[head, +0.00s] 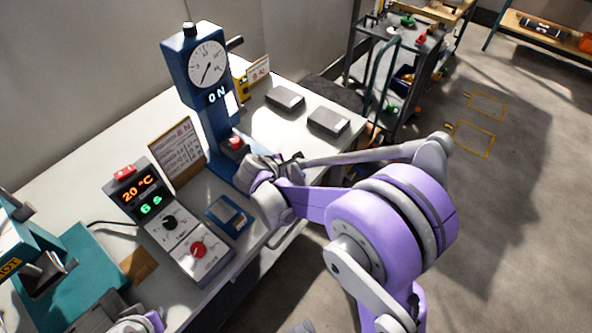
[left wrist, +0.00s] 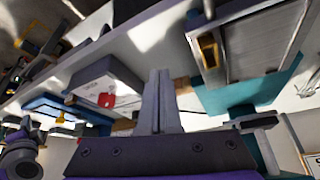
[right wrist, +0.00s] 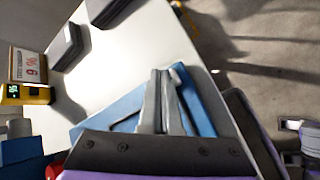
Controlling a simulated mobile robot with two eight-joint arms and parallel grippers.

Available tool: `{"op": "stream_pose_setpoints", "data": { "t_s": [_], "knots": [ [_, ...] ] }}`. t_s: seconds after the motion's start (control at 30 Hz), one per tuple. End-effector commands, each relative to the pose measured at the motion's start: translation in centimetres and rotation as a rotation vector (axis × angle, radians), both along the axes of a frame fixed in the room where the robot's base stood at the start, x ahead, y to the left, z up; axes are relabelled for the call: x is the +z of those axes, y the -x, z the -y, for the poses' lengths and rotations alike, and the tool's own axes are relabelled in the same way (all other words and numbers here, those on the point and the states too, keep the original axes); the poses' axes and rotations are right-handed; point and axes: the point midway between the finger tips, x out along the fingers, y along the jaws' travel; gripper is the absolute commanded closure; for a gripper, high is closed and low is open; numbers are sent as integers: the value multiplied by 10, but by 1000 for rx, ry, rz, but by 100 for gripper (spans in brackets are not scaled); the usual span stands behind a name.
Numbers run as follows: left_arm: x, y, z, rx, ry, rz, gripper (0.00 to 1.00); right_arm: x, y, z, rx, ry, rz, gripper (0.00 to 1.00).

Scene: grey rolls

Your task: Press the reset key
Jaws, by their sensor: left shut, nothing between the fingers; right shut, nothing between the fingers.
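No key is readably marked reset in these frames. The red button (head: 235,142) sits on the foot of the blue dial stand (head: 212,120), close to my right gripper (head: 270,166). In the right wrist view the shut, empty fingers (right wrist: 160,85) are over the stand's blue base (right wrist: 195,100), and part of a red thing shows at the lower left. The grey control box (head: 180,232) has a red top switch (head: 125,172), lit displays, a black knob and a red round control (head: 197,250). My left gripper (left wrist: 160,85) is shut and empty; in the left wrist view the red control (left wrist: 105,101) is left of its fingers.
A card (head: 177,150) stands behind the control box, and a blue-and-white block (head: 229,215) lies beside it. Two dark grey blocks (head: 285,99) lie at the table's far end. Teal equipment (head: 75,270) stands at the left. A cart (head: 400,70) is beyond the table.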

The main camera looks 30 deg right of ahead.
Motion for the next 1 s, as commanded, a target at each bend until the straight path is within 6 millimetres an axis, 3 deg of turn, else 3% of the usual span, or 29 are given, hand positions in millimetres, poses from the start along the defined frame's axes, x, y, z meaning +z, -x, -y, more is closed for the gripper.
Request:
{"op": "stream_pose_setpoints", "data": {
  "t_s": [0.4,0.77,1.0],
  "knots": [
    [-1,0,0,0,0,0,100,-1,0,0,1,-1,0,100],
    [11,-3,0,0,0,5,100,16,-1,0,0,-1,1,100],
    [10,-3,0,0,0,5,100,17,0,0,0,0,0,100]
  ]
}}
